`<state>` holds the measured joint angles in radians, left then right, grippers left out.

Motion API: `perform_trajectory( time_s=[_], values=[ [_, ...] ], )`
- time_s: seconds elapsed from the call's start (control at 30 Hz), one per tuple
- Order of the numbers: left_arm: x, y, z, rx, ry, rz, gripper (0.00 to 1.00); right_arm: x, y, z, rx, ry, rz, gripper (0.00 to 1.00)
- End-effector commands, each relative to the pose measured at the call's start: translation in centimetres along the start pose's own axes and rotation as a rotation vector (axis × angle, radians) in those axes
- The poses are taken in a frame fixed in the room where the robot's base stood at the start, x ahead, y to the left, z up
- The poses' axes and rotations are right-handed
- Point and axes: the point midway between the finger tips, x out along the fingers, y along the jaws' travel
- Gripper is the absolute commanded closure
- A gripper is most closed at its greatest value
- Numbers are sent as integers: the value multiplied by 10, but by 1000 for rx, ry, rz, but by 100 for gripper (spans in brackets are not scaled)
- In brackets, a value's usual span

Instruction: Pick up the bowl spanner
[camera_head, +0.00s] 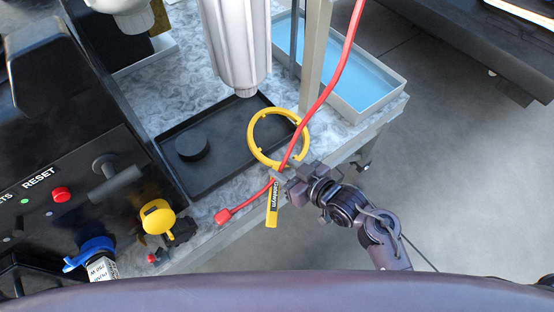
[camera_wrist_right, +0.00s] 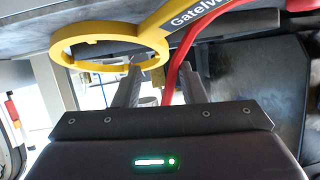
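The bowl spanner is a yellow ring with small inner lugs (camera_head: 252,141) and a flat labelled handle (camera_head: 272,217). In the head view its ring lies over the black tray's right edge, and the handle points toward me. My right gripper (camera_head: 284,179) is at the neck between ring and handle. In the right wrist view the spanner (camera_wrist_right: 100,29) crosses the top of the picture, just past the fingertips. The right fingers (camera_wrist_right: 160,78) stand apart, with no clear grip on it. Whether they touch it I cannot tell. My left gripper is not in view.
A red hose (camera_head: 328,85) crosses the spanner and runs close by the right fingers. A black tray (camera_head: 225,172) holds a round black piece (camera_head: 191,147). A white ribbed housing (camera_head: 236,45) hangs above. A blue-bottomed tray (camera_head: 358,78) is behind; a control panel (camera_head: 90,190) stands left.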

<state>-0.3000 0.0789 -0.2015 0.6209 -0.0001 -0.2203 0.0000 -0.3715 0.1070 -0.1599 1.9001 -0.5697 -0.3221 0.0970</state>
Motion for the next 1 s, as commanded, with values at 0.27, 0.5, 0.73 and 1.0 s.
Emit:
perform_trajectory(
  time_s=[0.27,0.5,0.73,1.0],
  values=[
    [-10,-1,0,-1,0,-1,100,34,-3,-7,3,2,-1,62],
    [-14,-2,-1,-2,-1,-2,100,64,-4,-6,0,0,1,62],
    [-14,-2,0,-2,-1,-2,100,68,-4,-5,-1,-1,1,62],
    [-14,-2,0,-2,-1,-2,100,67,-4,-4,-1,-2,1,91]
  ],
)
